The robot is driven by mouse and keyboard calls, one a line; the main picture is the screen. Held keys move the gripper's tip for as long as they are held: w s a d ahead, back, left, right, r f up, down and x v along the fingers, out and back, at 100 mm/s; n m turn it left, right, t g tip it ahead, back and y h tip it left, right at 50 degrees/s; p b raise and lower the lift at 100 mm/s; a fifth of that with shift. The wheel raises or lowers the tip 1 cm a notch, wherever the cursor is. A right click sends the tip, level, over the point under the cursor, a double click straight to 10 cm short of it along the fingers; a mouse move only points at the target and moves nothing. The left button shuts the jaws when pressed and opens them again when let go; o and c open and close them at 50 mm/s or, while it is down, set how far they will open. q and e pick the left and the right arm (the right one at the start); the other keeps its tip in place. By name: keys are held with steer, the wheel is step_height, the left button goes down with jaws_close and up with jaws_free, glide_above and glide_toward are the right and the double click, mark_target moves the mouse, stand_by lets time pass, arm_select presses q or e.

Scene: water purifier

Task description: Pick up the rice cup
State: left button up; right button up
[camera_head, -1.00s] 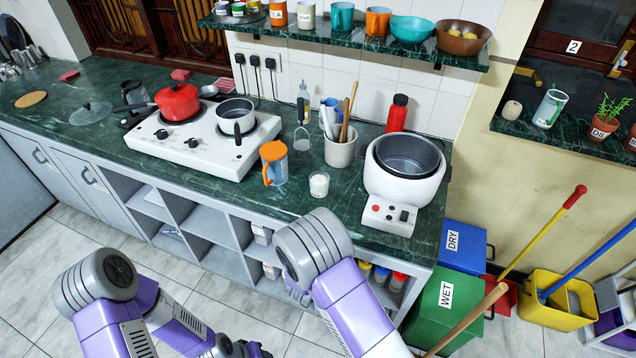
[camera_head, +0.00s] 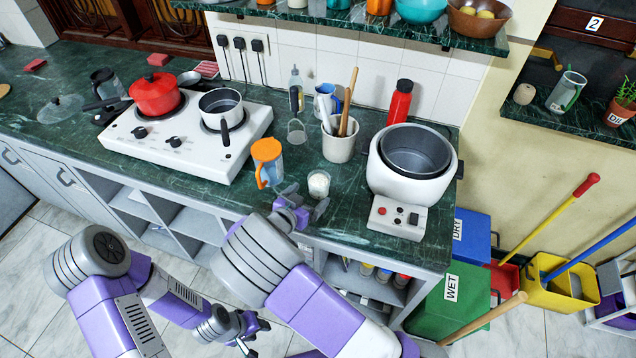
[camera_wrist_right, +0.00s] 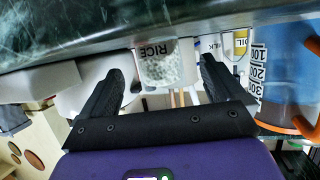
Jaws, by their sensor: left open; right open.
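The rice cup (camera_head: 318,184), a small clear cup of white grains, stands on the green counter between the orange-lidded jug and the rice cooker. In the right wrist view the cup (camera_wrist_right: 160,68) shows its RICE label and lies ahead, between my open fingers in the picture. My right gripper (camera_head: 305,201) is open and empty at the counter's front edge, just in front of the cup; I cannot tell that it touches it. My left gripper (camera_head: 246,337) is open and empty, low in front of the cabinets.
The orange-lidded jug (camera_head: 267,163) stands close left of the cup. The white rice cooker (camera_head: 408,165) is to the right, and a utensil crock (camera_head: 338,143) is behind. A stove (camera_head: 187,133) with two pots is further left. The wall shelf (camera_head: 360,20) hangs above.

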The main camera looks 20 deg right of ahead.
mark_target(313, 191)
steer(key=b+x, duration=0.1)
steer(key=x, duration=0.3)
steer(key=shift+d+r, duration=0.1)
steer(key=shift+d, duration=0.05)
steer(key=shift+w+d, duration=0.25)
steer(key=c, duration=1.1)
step_height(313, 191, up, 10)
steer(key=p, duration=0.3)
